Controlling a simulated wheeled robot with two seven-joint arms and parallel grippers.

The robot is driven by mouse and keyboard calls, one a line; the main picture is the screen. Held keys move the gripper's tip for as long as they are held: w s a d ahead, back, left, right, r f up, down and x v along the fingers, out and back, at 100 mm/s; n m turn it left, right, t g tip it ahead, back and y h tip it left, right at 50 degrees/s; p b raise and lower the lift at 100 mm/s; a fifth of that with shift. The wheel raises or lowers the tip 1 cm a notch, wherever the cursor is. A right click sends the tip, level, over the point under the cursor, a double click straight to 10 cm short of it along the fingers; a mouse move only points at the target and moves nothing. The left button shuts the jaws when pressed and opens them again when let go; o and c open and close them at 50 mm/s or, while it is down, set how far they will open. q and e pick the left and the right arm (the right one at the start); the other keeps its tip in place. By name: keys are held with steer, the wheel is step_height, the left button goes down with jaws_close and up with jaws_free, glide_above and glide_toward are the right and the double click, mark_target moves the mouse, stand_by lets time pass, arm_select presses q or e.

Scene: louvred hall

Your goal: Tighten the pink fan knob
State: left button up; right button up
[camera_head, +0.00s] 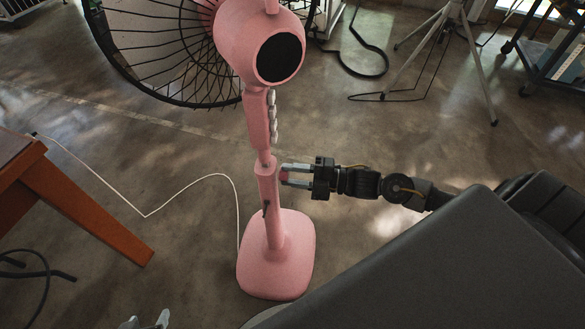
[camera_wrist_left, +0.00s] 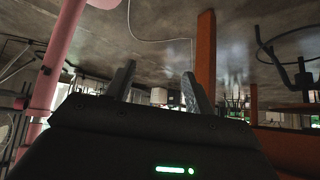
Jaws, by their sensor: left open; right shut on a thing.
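The pink stand fan (camera_head: 274,225) stands upright on its rounded base, with its pole in the middle of the head view. My right gripper (camera_head: 287,175) comes in from the right and is shut on the small pink knob (camera_head: 285,177) at the side of the pole. The fingers mostly cover the knob, so how tight it sits cannot be told. My left gripper (camera_head: 147,321) shows only its fingertips at the bottom edge; it is open and empty. In the left wrist view its fingers (camera_wrist_left: 160,85) are apart, and the pink pole (camera_wrist_left: 52,65) is at the left.
A white cord (camera_head: 190,183) runs over the floor beside the fan. An orange-brown wooden piece of furniture (camera_head: 100,215) stands at the left. A tripod (camera_head: 455,35) and a dark cart (camera_head: 545,55) are at the back right. The floor left of the fan base is mostly clear.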

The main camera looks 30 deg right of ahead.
arm_select(q)
steer(key=s+a+f+n+g+y+p, duration=0.1)
steer(key=s+a+f+g, duration=0.2)
steer(key=s, duration=0.3)
steer(key=shift+a+g+y+p, duration=0.3)
steer(key=shift+a+g, duration=0.15)
steer(key=shift+g, duration=0.35)
arm_select(e)
steer(key=shift+m, duration=1.1)
steer(key=o, duration=1)
